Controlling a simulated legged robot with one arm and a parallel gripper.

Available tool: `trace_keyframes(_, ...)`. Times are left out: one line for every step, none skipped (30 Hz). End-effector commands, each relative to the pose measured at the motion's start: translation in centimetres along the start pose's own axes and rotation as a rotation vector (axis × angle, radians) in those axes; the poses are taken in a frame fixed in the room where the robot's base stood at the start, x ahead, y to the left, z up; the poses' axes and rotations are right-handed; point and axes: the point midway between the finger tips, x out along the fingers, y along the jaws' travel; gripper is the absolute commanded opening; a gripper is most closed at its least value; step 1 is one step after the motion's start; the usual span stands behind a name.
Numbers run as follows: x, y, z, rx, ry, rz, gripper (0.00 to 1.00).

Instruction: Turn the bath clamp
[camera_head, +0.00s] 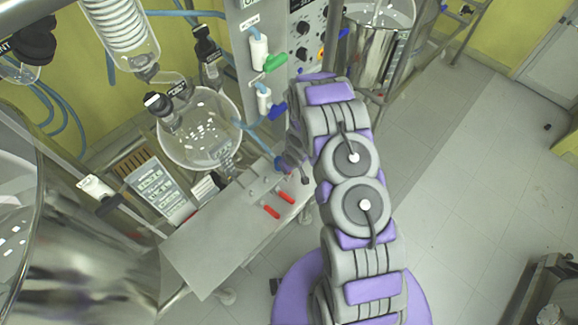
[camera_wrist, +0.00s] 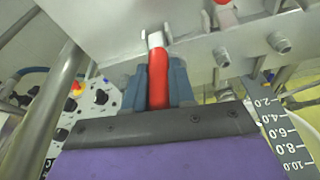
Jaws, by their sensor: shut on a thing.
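In the wrist view, my gripper (camera_wrist: 157,68) is shut on a red handle (camera_wrist: 158,80), which I take to be the bath clamp. Its blue-grey fingers press on both sides of the handle. The handle's pale upper end (camera_wrist: 156,39) meets the edge of a light grey metal plate (camera_wrist: 110,22). In the head view, my arm hides most of the gripper, near the right end of the metal bench. Two red handles (camera_head: 286,197) lie on that bench, and I cannot tell there which one is held.
A round glass flask (camera_head: 199,130) hangs above the bench (camera_head: 200,255). Green (camera_head: 275,63) and blue (camera_head: 277,109) valve handles sit on a panel close to my arm. A steel vessel (camera_head: 375,50) stands behind.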

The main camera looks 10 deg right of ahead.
Motion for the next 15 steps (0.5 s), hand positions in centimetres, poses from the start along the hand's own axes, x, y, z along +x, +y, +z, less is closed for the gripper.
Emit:
trace_keyframes(-0.15, 0.20, -0.85, -0.001, 0.020, 0.003, 0.00)
trace_keyframes(-0.15, 0.20, -0.85, -0.001, 0.020, 0.003, 0.00)
trace_keyframes(-0.15, 0.20, -0.86, -0.001, 0.021, 0.003, 0.00)
trace_keyframes(-0.15, 0.20, -0.86, -0.001, 0.021, 0.003, 0.00)
trace_keyframes(-0.15, 0.19, -0.85, -0.001, 0.021, 0.003, 0.00)
trace_keyframes(-0.15, 0.19, -0.85, -0.001, 0.021, 0.003, 0.27)
trace_keyframes(-0.15, 0.19, -0.82, -0.001, 0.020, 0.003, 0.30)
trace_keyframes(-0.14, 0.18, -0.77, -0.001, 0.019, 0.003, 0.33)
trace_keyframes(-0.13, 0.17, -0.70, -0.001, 0.017, 0.003, 0.36)
trace_keyframes(-0.12, 0.15, -0.63, -0.001, 0.016, 0.002, 0.39)
trace_keyframes(-0.14, 0.12, -0.57, -0.001, 0.015, 0.002, 0.42)
trace_keyframes(-0.16, 0.08, -0.46, -0.001, 0.013, 0.002, 0.46)
trace_keyframes(-0.18, 0.06, -0.40, -0.001, 0.012, 0.002, 0.49)
trace_keyframes(-0.19, 0.04, -0.34, -0.001, 0.011, 0.002, 0.50)
trace_keyframes(-0.20, 0.02, -0.27, -0.001, 0.010, 0.002, 0.50)
